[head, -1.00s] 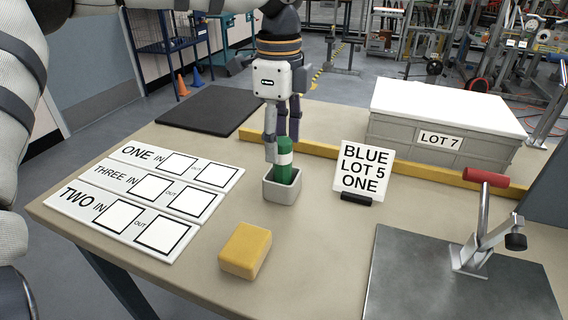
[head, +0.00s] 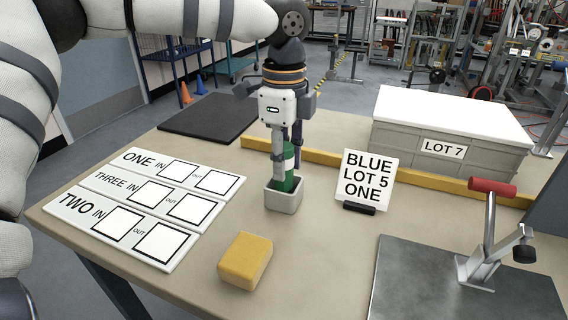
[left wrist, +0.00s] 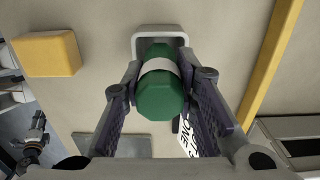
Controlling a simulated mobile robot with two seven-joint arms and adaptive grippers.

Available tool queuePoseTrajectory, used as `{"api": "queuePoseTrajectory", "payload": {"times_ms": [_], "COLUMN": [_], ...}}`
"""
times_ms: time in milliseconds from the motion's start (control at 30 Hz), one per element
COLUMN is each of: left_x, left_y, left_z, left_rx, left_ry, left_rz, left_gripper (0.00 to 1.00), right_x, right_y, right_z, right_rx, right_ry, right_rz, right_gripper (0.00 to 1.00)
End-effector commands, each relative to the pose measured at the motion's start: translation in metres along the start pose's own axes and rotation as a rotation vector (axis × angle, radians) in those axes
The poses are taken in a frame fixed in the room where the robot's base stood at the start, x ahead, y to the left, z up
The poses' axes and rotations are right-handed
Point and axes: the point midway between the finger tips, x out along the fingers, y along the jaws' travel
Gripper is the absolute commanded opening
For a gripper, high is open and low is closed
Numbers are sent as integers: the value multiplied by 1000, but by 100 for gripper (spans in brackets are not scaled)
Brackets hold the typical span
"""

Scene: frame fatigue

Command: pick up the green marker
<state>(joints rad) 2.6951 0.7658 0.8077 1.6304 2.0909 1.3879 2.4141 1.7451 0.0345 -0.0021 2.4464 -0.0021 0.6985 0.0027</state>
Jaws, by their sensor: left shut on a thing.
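The green marker (head: 289,178) with a white band stands upright in a small grey square cup (head: 284,201) on the table. My left gripper (head: 287,157) points down over the cup, its fingers on either side of the marker. In the left wrist view my left gripper (left wrist: 158,92) is shut on the green marker (left wrist: 159,95), with a finger pad against each side. The cup (left wrist: 150,36) shows behind the marker there. The marker's lower end is hidden inside the cup. My right gripper is not in view.
A yellow block (head: 245,260) lies in front of the cup. A sign (head: 367,178) stands to the right. White label boards (head: 140,203) lie to the left. A clamp (head: 488,240) on a metal plate is at right; a lidded grey bin (head: 400,144) stands behind a yellow strip.

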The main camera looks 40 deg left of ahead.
Motion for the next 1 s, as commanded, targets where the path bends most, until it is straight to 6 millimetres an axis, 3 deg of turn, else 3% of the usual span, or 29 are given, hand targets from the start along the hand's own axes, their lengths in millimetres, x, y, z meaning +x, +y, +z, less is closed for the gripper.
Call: {"api": "queuePoseTrajectory", "payload": {"times_ms": [133,400,533,700,1000], "left_x": [-33,-103,-118,-126,-124], "left_y": [1,66,104,133,141], "left_z": [0,0,0,0,-1], "left_rx": [0,5,4,1,0], "left_ry": [3,4,3,3,1], "left_rz": [-11,-22,-22,-15,-2], "left_gripper": [0,0,0,0,0], "right_x": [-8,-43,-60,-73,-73], "right_y": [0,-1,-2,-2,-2], "right_z": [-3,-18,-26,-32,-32], "right_rx": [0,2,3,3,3], "right_ry": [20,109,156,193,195], "right_rz": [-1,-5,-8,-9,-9], "right_gripper": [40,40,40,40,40]}}
